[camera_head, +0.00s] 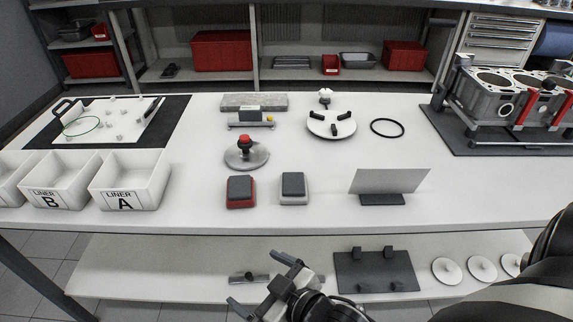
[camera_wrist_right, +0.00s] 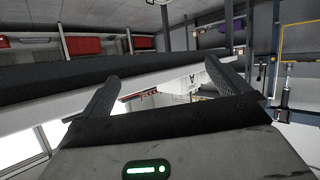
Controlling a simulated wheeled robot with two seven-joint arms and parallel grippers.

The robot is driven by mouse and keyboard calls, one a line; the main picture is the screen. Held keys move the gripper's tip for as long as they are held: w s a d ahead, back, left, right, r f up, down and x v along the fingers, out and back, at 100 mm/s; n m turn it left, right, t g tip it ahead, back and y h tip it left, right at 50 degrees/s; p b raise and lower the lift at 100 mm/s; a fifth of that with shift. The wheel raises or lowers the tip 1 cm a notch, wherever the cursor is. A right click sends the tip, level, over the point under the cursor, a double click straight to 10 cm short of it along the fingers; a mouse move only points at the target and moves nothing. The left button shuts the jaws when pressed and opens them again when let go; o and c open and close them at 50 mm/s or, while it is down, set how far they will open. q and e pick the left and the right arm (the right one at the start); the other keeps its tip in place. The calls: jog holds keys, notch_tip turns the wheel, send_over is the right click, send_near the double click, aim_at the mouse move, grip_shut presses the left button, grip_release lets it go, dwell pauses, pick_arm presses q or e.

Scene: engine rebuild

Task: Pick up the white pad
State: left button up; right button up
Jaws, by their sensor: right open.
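The white pad (camera_head: 293,188) lies on the white worktop, a pale block with a dark grey top. A red pad (camera_head: 240,191) of like shape lies just left of it. My right gripper (camera_head: 259,283) is open and empty, in front of the worktop's front edge, nearer to me than the white pad and apart from it. Its two spread fingers also show in the right wrist view (camera_wrist_right: 162,72), with nothing between them. I cannot make out the white pad in that view. My left gripper is not in view.
A grey upright plate (camera_head: 389,181) stands right of the white pad. A disc with a red knob (camera_head: 246,153) sits behind the red pad. White liner bins (camera_head: 131,181) stand at the left, an engine block (camera_head: 487,97) at the right. The worktop in front of the pads is clear.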

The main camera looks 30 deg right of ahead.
jog(key=w+a+r+n+g+y+b, duration=0.1)
jog(key=w+a+r+n+g+y, duration=0.2)
jog(key=r+n+y, duration=0.6)
jog(key=w+a+r+n+g+y, duration=0.2)
jog(key=a+r+n, duration=0.3)
jog(key=n, duration=0.7)
jog(key=w+a+r+n+g+y+b, duration=0.1)
jog(key=w+a+r+n+g+y, duration=0.2)
jog(key=r+n+y, duration=0.6)
jog(key=n+g+h+b, duration=0.4)
jog(key=n+h, duration=0.9)
jog(key=h, duration=1.1)
send_over(294, 182)
jog(key=p, duration=0.2)
jog(key=shift+g, duration=0.3)
jog(key=f, duration=1.1)
jog(key=shift+w+d, duration=0.25)
jog(key=f, duration=0.4)
jog(key=shift+s+a+f, duration=0.25)
jog(key=shift+a+f, duration=0.05)
jog(key=shift+f, duration=0.4)
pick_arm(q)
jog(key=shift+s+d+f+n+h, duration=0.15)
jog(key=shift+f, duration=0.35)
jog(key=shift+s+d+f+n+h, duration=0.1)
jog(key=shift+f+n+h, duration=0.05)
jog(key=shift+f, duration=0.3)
pick_arm(e)
jog(key=c, duration=1)
